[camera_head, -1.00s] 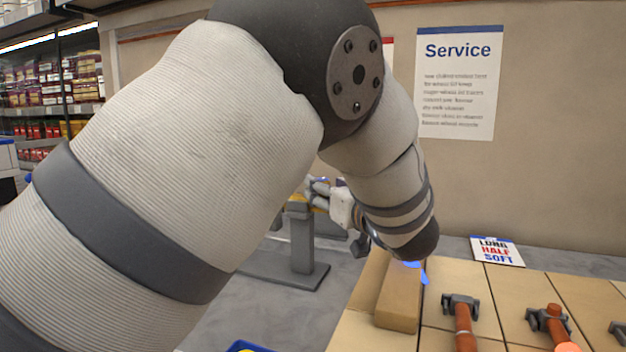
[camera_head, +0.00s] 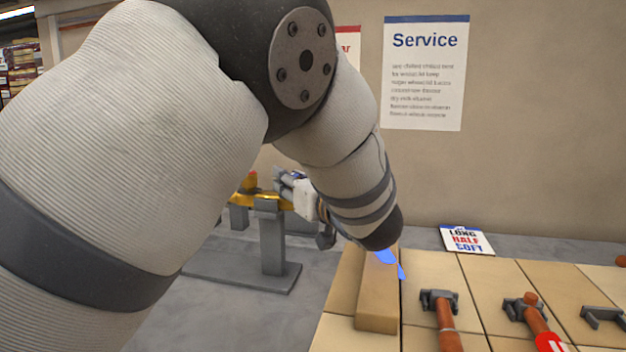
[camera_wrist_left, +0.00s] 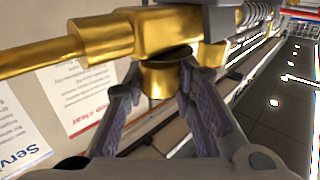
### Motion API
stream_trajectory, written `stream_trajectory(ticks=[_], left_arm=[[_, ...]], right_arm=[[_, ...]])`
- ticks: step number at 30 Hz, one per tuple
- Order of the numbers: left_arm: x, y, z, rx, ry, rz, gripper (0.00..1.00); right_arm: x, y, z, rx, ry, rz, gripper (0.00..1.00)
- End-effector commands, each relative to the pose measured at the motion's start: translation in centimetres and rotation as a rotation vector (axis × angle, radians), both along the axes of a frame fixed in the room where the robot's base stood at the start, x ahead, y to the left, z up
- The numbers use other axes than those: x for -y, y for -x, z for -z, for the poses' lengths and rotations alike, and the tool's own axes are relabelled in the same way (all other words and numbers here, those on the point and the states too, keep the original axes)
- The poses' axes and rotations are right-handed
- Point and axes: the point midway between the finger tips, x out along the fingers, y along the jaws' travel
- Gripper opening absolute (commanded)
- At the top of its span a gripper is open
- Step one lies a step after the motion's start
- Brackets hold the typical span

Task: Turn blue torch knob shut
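A brass torch body (camera_head: 247,198) with a long tube rests on a grey stand (camera_head: 272,244) in the head view. The wrist view shows the brass tube (camera_wrist_left: 110,38) with a short round brass knob (camera_wrist_left: 160,80) under it. I see no blue on this knob. My left gripper (camera_head: 286,182) reaches the torch from the right. In the wrist view its two fingers (camera_wrist_left: 160,72) stand on either side of the knob, tips very close to it; whether they press on it I cannot tell. A blue flame-shaped patch (camera_head: 387,258) shows below my left arm. My right gripper is not in view.
My left arm covers much of the head view. A wooden block (camera_head: 377,300) and a hammer (camera_head: 442,312) lie on tan panels to the right. The wall (camera_head: 540,120) closes the back. Grey bench is clear around the stand.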

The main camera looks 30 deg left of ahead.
Motion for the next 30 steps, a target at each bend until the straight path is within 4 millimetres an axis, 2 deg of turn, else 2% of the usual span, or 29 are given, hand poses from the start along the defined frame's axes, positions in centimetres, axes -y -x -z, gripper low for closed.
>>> stream_trajectory(ticks=[11,30], left_arm=[[-0.15,0.09,0.0,-0.001,0.0,0.078,0.0],[-0.34,0.14,0.18,0.0,0.009,0.641,0.0]], right_arm=[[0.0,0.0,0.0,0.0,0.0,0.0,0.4],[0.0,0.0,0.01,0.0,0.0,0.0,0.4]])
